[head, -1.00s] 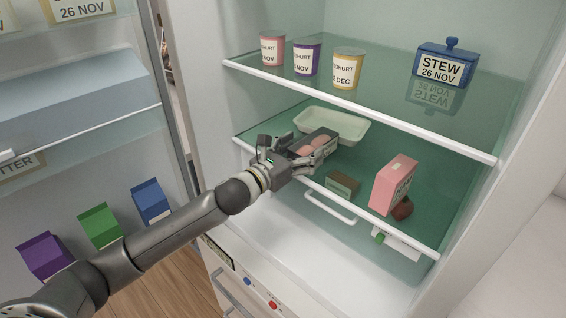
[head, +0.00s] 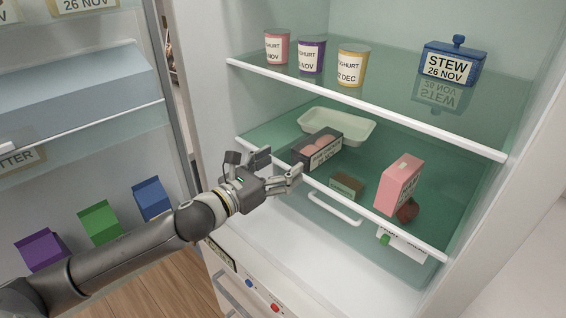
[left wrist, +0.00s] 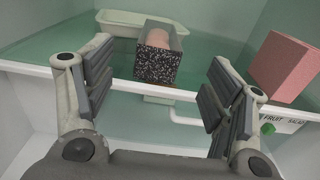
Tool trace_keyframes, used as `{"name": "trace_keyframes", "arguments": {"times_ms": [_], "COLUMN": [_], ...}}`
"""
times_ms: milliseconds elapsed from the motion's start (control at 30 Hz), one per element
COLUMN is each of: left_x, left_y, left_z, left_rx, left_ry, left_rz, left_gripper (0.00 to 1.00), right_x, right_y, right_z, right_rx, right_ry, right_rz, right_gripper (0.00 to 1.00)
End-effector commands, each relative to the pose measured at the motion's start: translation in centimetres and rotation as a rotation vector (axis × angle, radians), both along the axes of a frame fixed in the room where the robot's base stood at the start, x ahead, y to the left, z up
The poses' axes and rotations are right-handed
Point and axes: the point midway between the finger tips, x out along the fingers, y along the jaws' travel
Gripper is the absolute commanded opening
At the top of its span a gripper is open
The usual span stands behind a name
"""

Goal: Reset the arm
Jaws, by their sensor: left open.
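My left gripper (head: 277,170) is open and empty in front of the lower glass shelf's white front edge. In the left wrist view its two spread fingers (left wrist: 152,95) stand either side of a dark speckled box (left wrist: 157,66), which is beyond them and apart from them. In the head view this dark box (head: 318,150) with pinkish round contents sits on the lower shelf (head: 290,125), near its front edge. A pale tray (head: 350,128) lies behind it. My right gripper is not in view.
A small brown-green box (head: 346,186), a pink carton (head: 398,185) and a dark red round item (head: 408,211) are to the right. Yoghurt pots (head: 311,55) and a blue stew pot (head: 447,65) stand on the upper shelf (head: 400,100). The open door (head: 90,150) holds cartons at left.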

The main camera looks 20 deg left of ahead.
Motion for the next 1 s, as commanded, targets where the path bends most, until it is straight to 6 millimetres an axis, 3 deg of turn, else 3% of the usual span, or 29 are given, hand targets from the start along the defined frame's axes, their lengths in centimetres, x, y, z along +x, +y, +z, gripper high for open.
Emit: {"name": "trace_keyframes", "arguments": {"times_ms": [267,367,467,667,800,1000], "left_x": [-0.2,-0.9,-2.3,-7.1,-11.9,-19.9], "left_y": [-0.2,-0.4,-0.6,-0.7,-1.0,-1.7], "left_z": [-0.7,-2.6,-5.7,-12.8,-17.5,-22.6], "left_rx": [-0.058,-0.222,-0.491,-1.111,-1.532,-2.044], "left_ry": [0.035,0.130,0.284,0.590,0.745,0.827], "left_rz": [0.015,0.065,0.162,0.461,0.739,1.200], "left_gripper": [0.76,0.76,0.76,0.76,0.76,0.76], "right_x": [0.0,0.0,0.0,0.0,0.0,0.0], "right_y": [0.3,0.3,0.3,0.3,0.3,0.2], "right_z": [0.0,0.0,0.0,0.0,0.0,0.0], "right_rx": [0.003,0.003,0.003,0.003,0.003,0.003], "right_ry": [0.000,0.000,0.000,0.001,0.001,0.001], "right_rz": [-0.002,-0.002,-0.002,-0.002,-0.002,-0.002], "right_gripper": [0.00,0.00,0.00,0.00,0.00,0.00]}}
